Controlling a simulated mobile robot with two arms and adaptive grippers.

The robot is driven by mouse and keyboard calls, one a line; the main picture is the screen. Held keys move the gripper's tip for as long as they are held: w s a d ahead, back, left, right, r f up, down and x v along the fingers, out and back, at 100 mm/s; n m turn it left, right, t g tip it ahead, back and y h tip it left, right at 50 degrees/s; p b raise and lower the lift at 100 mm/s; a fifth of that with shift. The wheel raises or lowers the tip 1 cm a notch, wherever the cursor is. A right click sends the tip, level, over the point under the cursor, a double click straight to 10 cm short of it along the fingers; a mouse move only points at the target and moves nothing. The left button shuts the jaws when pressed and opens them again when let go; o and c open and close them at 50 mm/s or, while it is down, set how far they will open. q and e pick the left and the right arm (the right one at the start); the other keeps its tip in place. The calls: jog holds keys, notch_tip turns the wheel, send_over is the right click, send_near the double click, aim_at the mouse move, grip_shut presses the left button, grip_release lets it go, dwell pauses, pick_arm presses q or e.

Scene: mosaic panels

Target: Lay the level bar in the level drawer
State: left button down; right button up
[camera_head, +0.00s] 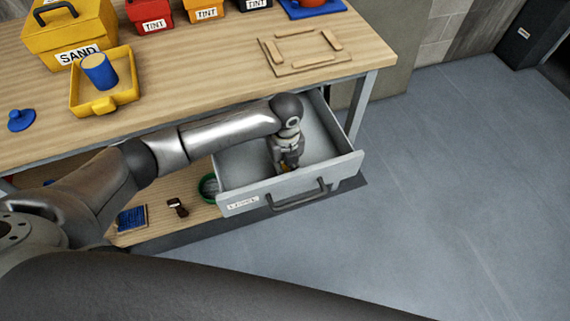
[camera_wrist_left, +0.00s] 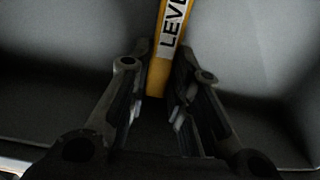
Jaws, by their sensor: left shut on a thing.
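The level drawer (camera_head: 325,150) is pulled out from under the bench and has a grey tray, a dark handle and a label on its front. My left gripper (camera_head: 287,166) points down inside the drawer, near its front wall. In the left wrist view my left gripper (camera_wrist_left: 168,110) is shut on the yellow level bar (camera_wrist_left: 163,50), which has a white label reading "LEVE". The bar runs away between the fingers, with the grey drawer interior around it. In the head view the bar is mostly hidden by the gripper; whether it touches the drawer floor I cannot tell. My right gripper is not in view.
The wooden bench top (camera_head: 190,90) holds a yellow SAND box (camera_head: 65,30), a yellow tray (camera_head: 122,90) with a blue cylinder (camera_head: 99,70), tint boxes (camera_head: 150,12) and a wooden frame (camera_head: 302,50). A lower shelf (camera_head: 150,232) holds small items. Floor (camera_head: 450,170) at right is clear.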

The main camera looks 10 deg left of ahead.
pick_arm(q)
jog(key=c, duration=1.8)
grip_release()
jog(key=shift+f, duration=0.2)
jog(key=o, duration=0.5)
jog(key=shift+r, duration=0.15)
notch_tip(320, 180, up, 12)
jog(key=shift+r, duration=0.1)
